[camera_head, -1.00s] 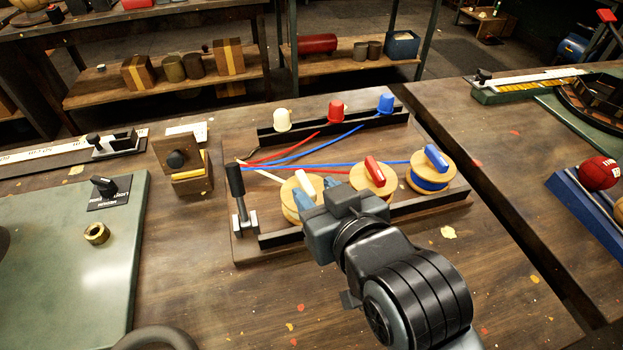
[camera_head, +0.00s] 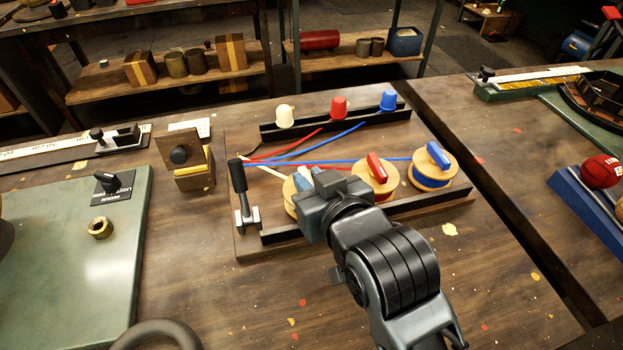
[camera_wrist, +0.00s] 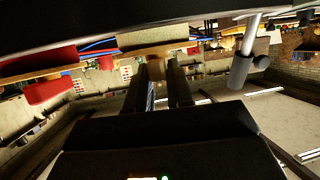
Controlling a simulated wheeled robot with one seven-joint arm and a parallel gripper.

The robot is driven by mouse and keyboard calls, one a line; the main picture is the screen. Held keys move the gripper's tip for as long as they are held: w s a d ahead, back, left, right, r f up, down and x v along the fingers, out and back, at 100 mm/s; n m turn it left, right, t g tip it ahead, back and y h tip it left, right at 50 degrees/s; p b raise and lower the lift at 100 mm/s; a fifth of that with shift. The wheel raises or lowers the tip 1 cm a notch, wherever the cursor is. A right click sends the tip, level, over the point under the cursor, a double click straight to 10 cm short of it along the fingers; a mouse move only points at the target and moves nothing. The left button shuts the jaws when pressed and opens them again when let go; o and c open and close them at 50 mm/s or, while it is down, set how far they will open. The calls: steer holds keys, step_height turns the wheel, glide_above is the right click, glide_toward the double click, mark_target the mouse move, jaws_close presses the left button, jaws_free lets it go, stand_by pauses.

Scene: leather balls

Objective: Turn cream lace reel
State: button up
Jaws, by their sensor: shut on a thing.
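The cream lace reel (camera_head: 290,198) is a round wooden spool at the left of a row of three on a wooden board. My gripper (camera_head: 307,180) is over it, shut on its cream handle. The wrist view shows the pale handle (camera_wrist: 156,69) between my two dark fingers (camera_wrist: 158,90). In the head view my gripper hides most of the handle and the reel's right side. A cream lace (camera_head: 268,172) runs from the reel toward the upper left. A cream cup (camera_head: 285,116) stands on the back rail.
The red-handled reel (camera_head: 374,178) is close to the right of my gripper, with the blue-handled reel (camera_head: 432,167) beyond. A black-handled lever (camera_head: 239,188) stands upright at left. Red and blue laces cross the board.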

steer(key=shift+r+p, duration=0.1)
steer(key=shift+p, duration=0.2)
jaws_close()
steer(key=shift+m+h+p, duration=0.3)
steer(key=shift+a+m+t+h+p, duration=0.1)
steer(key=shift+m+t+h+p, duration=0.25)
steer(key=shift+m+h, duration=0.2)
steer(key=o, duration=0.7)
jaws_free()
steer(key=shift+s, duration=0.1)
steer(key=v, duration=0.7)
steer(key=shift+s+b, duration=0.35)
